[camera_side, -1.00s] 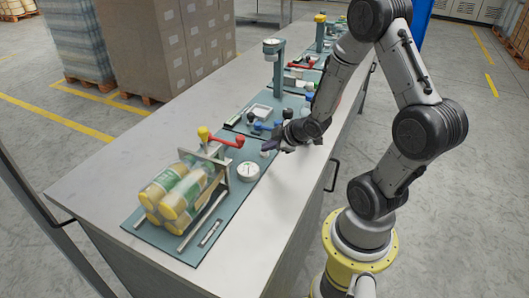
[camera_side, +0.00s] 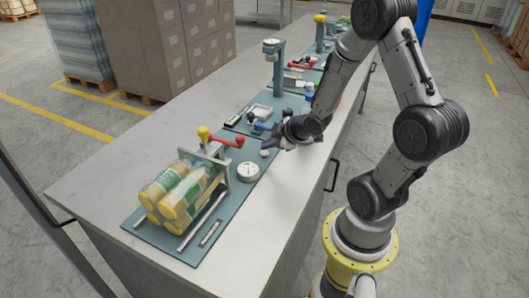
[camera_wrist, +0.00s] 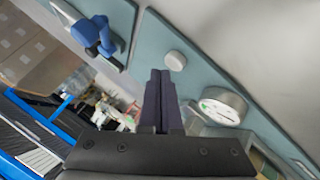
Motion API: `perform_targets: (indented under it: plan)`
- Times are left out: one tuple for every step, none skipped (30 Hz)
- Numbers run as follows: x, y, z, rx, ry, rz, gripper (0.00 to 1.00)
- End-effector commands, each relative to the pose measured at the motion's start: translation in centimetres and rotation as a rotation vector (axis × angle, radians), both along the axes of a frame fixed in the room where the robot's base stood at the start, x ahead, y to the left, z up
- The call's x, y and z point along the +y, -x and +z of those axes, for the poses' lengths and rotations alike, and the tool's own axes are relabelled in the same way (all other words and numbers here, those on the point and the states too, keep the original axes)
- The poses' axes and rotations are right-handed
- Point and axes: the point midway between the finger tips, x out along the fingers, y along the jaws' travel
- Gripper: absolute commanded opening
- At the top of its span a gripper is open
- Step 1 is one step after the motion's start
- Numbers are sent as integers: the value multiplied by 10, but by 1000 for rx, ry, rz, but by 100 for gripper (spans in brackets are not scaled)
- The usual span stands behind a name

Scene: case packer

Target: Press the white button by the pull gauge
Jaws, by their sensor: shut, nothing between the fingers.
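The white button (camera_wrist: 175,61) is a small round disc on the teal mat, just right of my fingertips in the wrist view. In the side view it is a small pale spot (camera_side: 264,153) beside the gauge. The pull gauge (camera_side: 248,171) has a round white dial and also shows in the wrist view (camera_wrist: 222,105), below and right of the button. My gripper (camera_wrist: 160,73) is shut and empty, its dark fingers pressed together. In the side view the gripper (camera_side: 275,143) is close to the button; I cannot tell whether it touches.
A clamp fixture with a red handle (camera_side: 226,141) and yellow-capped bottles (camera_side: 180,190) stands near the gauge. A blue tool (camera_wrist: 98,35) lies on the neighbouring mat. A post stand (camera_side: 276,65) rises farther back. The counter's front strip (camera_side: 270,230) is clear.

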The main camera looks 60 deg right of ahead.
Motion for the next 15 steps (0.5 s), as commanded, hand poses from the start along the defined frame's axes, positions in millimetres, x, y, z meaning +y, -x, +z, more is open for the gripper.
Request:
perform_targets:
  plan:
    - [0, 0, 3, -1, 1, 1, 0]
    - [0, 0, 4, -1, 0, 0, 0]
    - [0, 0, 4, -1, 0, -1, 0]
    - [0, 0, 5, 0, -1, -1, 0]
    - [0, 0, 5, 0, -1, -1, 0]
    - [0, 0, 5, 0, -1, -1, 0]
    - [0, 0, 5, 0, -1, -1, 0]
    - [0, 0, 5, 0, -1, -1, 0]
    - [0, 0, 5, 0, -1, -1, 0]
    - [0, 0, 5, 0, -1, -1, 0]
    - [0, 0, 5, 0, -1, -1, 0]
    - [0, 0, 5, -1, 0, -1, 0]
    - [0, 0, 6, -2, 0, -1, 0]
    - [0, 0, 8, -1, 0, 0, 0]
    - [0, 0, 11, -2, 1, 1, 0]
